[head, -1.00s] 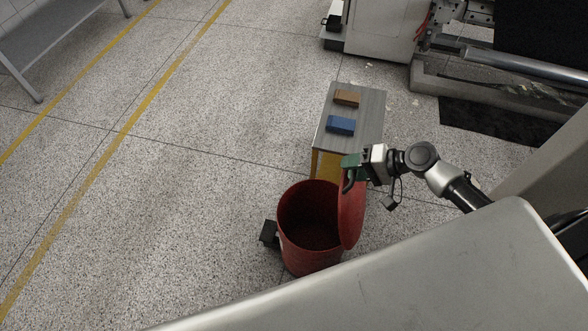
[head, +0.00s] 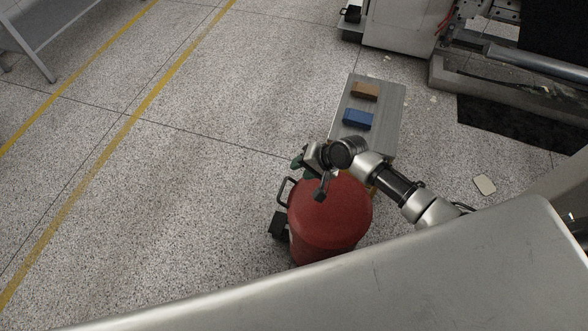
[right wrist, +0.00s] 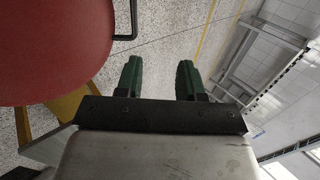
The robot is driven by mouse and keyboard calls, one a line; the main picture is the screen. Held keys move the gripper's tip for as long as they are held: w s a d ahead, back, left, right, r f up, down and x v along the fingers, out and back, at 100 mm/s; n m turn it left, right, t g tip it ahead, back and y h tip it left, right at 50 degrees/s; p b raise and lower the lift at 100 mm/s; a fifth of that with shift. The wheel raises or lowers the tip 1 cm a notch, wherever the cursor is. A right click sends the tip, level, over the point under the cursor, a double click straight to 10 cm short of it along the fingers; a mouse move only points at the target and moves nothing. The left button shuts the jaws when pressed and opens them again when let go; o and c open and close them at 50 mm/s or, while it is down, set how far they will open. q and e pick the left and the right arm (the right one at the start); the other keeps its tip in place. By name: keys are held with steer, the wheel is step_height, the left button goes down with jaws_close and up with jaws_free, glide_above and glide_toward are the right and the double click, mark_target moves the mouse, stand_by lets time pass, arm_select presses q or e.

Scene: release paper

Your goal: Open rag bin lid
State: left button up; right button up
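The red rag bin (head: 322,245) stands on the floor, its red lid (head: 340,205) lying shut over the top. A black handle (head: 284,188) sticks out at the bin's left side, and a black pedal (head: 279,225) is low on the same side. My right gripper (head: 297,165) is at the bin's upper left edge, partly hidden by its own wrist. In the right wrist view, its green fingers (right wrist: 159,78) are apart with only floor between them. The red lid (right wrist: 50,45) and the handle (right wrist: 133,18) are beside them, to the left. My left gripper is not in view.
A small grey table (head: 388,112) behind the bin carries a brown block (head: 365,91) and a blue block (head: 358,119). A large machine (head: 400,25) stands at the back right. The floor left of the bin is open.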

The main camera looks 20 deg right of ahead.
steer(key=shift+w+a+f+h+b, duration=0.2)
steer(key=shift+a+f, duration=0.1)
steer(key=shift+f, duration=0.2)
steer(key=shift+w+a+f+h+b, duration=0.1)
steer(key=shift+w+a+f+h, duration=0.15)
steer(key=shift+f, duration=0.25)
